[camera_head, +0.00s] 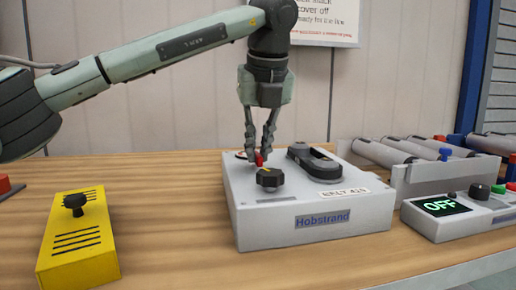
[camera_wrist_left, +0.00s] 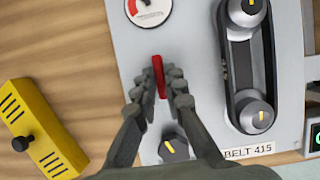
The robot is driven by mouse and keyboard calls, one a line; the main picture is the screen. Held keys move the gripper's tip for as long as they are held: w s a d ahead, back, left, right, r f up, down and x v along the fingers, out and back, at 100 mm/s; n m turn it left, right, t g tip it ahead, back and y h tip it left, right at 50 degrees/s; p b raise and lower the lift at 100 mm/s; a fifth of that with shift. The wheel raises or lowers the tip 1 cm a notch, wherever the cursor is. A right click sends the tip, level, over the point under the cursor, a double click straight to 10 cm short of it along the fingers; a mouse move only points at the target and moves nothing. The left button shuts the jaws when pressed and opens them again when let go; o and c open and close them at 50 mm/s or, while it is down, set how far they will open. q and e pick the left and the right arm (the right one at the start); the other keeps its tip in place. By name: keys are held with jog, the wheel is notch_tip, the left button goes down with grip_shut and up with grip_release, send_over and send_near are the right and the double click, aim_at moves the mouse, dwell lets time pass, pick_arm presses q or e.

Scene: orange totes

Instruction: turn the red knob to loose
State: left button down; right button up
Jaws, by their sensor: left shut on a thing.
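The red knob (camera_head: 259,159) stands on top of the grey Hobstrand box (camera_head: 260,222), behind a black knob (camera_head: 269,179). In the left wrist view the red knob (camera_wrist_left: 158,75) is a narrow red bar, nearly upright in the picture with its top tipped slightly left. My left gripper (camera_head: 260,147) reaches down from above and is shut on the red knob. In the left wrist view the fingers of my left gripper (camera_wrist_left: 162,88) sit on both sides of it. Its base and any loose marking are hidden or too small to read. My right gripper is not in view.
A round gauge (camera_wrist_left: 149,8) and a black belt with two pulleys (camera_head: 316,163) share the box top. A yellow box (camera_head: 78,238) with a black knob stands left, a control panel reading OFF (camera_head: 444,206) and rollers (camera_head: 388,153) right. Bare wood table lies between the boxes.

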pick_arm(q)
jog(key=c, duration=1.6)
grip_release()
jog(key=shift+r, duration=0.1)
jog(key=v, duration=1.2)
